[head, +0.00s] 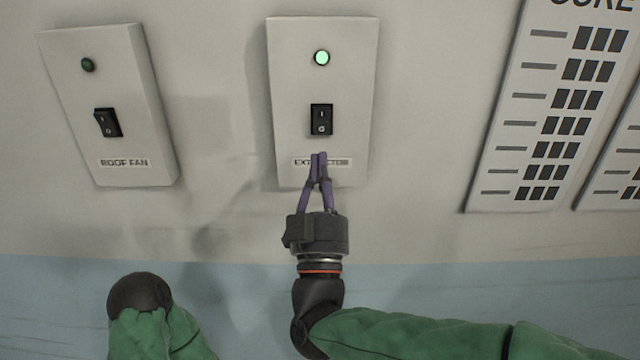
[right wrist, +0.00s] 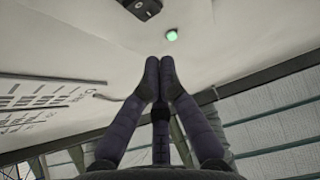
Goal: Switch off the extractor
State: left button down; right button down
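The extractor switch box (head: 290,85) is a pale panel on the wall in the middle of the head view. Its green lamp (head: 321,58) is brightly lit, and the lamp also shows in the right wrist view (right wrist: 171,35). Its black rocker switch (head: 321,120) sits below the lamp; the switch shows partly at the top edge of the right wrist view (right wrist: 142,7). My right gripper (head: 318,155) is shut with nothing between its purple fingers. Its tips overlap the extractor label, just below the rocker; I cannot tell if they touch the panel. My left gripper is not seen.
A similar box labelled ROOF FAN (head: 135,75) is at the left, with a dark green lamp (head: 88,65) and a black rocker (head: 107,123). A printed chart (head: 545,105) hangs at the right. The wall between the boxes is clear.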

aim_at(321, 118)
jog(key=w, duration=0.2)
jog(key=w+r+p, duration=0.1)
jog(key=w, duration=0.1)
jog(key=w+p, duration=0.1)
jog(key=w, duration=0.1)
jog(key=shift+w+r, duration=0.3)
jog(key=shift+w, duration=0.1)
